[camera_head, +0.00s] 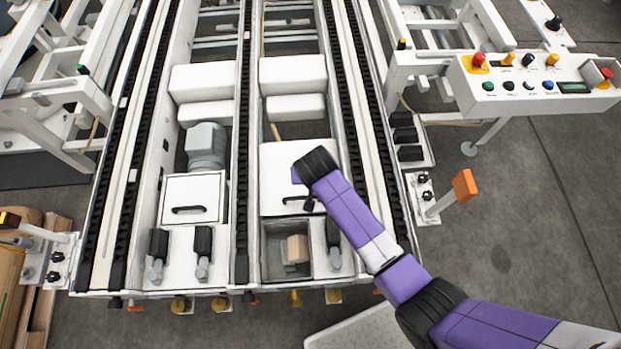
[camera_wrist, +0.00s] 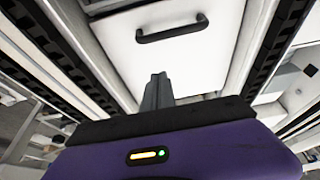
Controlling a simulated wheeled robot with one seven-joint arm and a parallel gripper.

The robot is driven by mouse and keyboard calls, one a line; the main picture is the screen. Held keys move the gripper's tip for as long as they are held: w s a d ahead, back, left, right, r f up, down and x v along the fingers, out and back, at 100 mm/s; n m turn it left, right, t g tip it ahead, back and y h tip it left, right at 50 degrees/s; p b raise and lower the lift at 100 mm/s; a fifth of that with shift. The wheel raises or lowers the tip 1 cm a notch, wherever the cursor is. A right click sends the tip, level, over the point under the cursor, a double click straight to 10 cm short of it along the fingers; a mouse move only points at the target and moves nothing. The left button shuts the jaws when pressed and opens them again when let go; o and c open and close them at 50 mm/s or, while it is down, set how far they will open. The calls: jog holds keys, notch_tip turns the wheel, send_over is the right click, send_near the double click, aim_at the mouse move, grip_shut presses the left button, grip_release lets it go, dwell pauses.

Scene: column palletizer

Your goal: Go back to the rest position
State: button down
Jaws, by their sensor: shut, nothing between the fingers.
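My gripper (camera_wrist: 158,84) shows in the wrist view with its grey fingers together and nothing between them. It points toward a white box cover with a black handle (camera_wrist: 172,28). In the head view my purple and white arm reaches from the lower right over the conveyor. Its black wrist end is above the white cover (camera_head: 279,165) in the conveyor's right-hand bay. The fingers are mostly hidden behind the wrist there.
The conveyor has black chain tracks (camera_head: 243,150) along its length. A small brown box (camera_head: 298,249) sits in an open bay at its near end. A control panel (camera_head: 540,82) stands at the upper right. An orange device (camera_head: 465,186) stands right of the conveyor. Grey floor (camera_head: 530,220) lies open at right.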

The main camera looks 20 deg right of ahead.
jog(key=v, duration=0.5)
jog(key=shift+r, duration=0.35)
